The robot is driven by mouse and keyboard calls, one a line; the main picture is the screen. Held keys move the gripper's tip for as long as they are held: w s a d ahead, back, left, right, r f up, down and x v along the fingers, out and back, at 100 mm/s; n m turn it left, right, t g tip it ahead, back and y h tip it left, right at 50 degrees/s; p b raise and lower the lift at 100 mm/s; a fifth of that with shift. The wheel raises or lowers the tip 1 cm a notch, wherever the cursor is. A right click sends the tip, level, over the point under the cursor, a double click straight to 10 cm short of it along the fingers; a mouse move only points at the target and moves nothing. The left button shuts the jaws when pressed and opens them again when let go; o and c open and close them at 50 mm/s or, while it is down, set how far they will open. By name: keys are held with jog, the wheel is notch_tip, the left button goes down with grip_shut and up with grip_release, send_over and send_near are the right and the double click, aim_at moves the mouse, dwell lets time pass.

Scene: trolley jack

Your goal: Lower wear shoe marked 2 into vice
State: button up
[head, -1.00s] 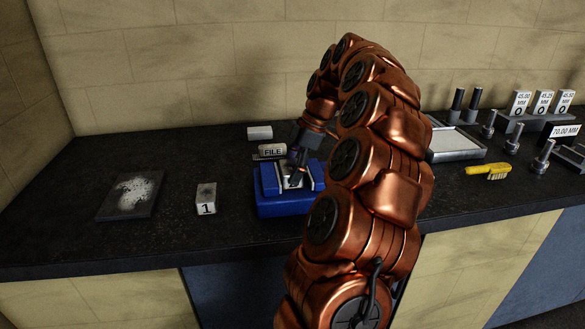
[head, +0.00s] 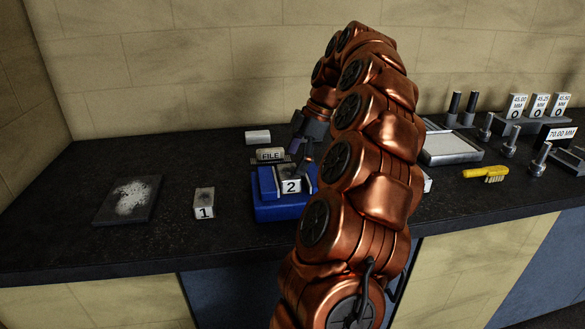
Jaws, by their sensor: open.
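The wear shoe marked 2 (head: 291,187) is a small pale block with its number facing me. It sits in the blue vice (head: 272,211), at the middle of the jaw area; how deep it is seated I cannot tell. My gripper (head: 303,164) is open, just behind and above the shoe's right side. Its fingers are small and partly overlapped by my arm, and whether they touch the shoe is unclear. My arm also hides the vice's right side.
The shoe marked 1 (head: 204,203) stands left of the vice, and a dark plate with pale powder (head: 132,198) lies farther left. The FILE block (head: 271,155) is behind the vice. A yellow brush (head: 486,173) and a pale tray (head: 452,147) are on the right.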

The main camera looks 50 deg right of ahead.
jog(key=shift+v, duration=1.1)
jog(key=shift+s+d+r, duration=0.2)
jog(key=shift+d+r, duration=0.05)
jog(key=shift+r, duration=0.4)
jog(key=s+a+f+m+g+p, duration=0.1)
jog(key=a+m, duration=0.1)
jog(key=a, duration=1)
jog(key=s+a+m+g+p, duration=0.1)
jog(key=a+m+g, duration=0.1)
jog(key=a, duration=1.1)
jog(key=s+a+f+m+h+p, duration=0.1)
jog(key=s+a+f+m, duration=0.2)
jog(key=s, duration=0.7)
jog(key=s+a+f+m+g+h+p, duration=0.1)
jog(key=s+a+f+m+h, duration=0.1)
jog(key=s+a+f, duration=0.5)
jog(key=s+m, duration=0.1)
jog(key=s, duration=0.1)
jog(key=shift+s+m+g+h+p, duration=0.3)
jog(key=shift+s+p, duration=0.1)
jog(key=shift+f, duration=0.1)
